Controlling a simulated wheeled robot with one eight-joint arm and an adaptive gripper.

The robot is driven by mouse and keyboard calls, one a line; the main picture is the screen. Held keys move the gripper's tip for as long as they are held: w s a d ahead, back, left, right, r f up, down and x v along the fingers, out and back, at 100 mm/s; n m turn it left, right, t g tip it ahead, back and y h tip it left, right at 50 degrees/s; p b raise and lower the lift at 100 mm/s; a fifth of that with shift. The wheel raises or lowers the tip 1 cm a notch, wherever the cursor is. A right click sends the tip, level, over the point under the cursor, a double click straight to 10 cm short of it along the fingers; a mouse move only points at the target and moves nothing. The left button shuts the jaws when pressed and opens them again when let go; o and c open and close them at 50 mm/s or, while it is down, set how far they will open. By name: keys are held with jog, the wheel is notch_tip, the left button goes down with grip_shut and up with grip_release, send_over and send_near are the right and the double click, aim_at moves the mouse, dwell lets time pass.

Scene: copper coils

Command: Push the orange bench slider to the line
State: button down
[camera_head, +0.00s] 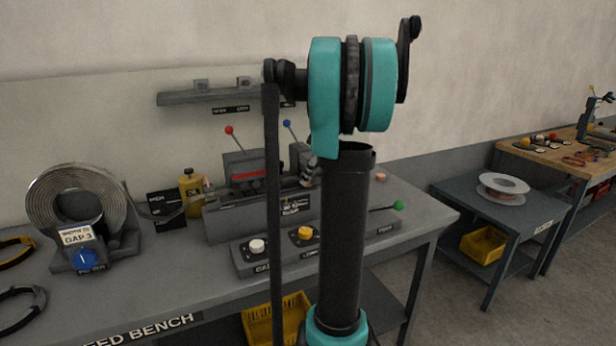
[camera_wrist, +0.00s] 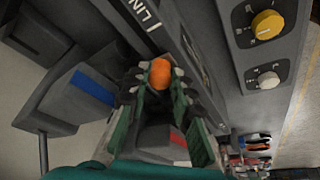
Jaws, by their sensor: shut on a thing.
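The orange slider knob (camera_wrist: 160,73) is between the fingertips of my gripper (camera_wrist: 160,84) in the wrist view, and the fingers are shut on it. A dark groove runs beside it in the grey bench unit, next to a white label (camera_wrist: 146,14) whose visible letters read "LIN". In the head view the grey bench unit (camera_head: 225,222) stands on the bench. My gripper (camera_head: 309,172) shows there only partly, behind my arm, at the unit's right part. The orange knob is hidden in that view, and I cannot make out the line mark itself.
A red-tipped lever (camera_head: 229,130) and a blue-tipped lever (camera_head: 287,124) rise behind. A front panel carries a white knob (camera_head: 257,246) and a yellow knob (camera_head: 305,233). A green-tipped lever (camera_head: 397,206) is at right. A coil (camera_head: 45,190) and a yellow bottle (camera_head: 190,187) stand left.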

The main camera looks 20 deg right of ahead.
jog(key=d, duration=0.4)
jog(key=shift+w+d, duration=0.1)
jog(key=c, duration=1.3)
grip_release()
jog(key=shift+r, duration=0.1)
jog(key=v, duration=1.1)
jog(key=shift+r, duration=0.35)
jog(key=shift+s+d, duration=0.1)
jog(key=shift+s, duration=0.15)
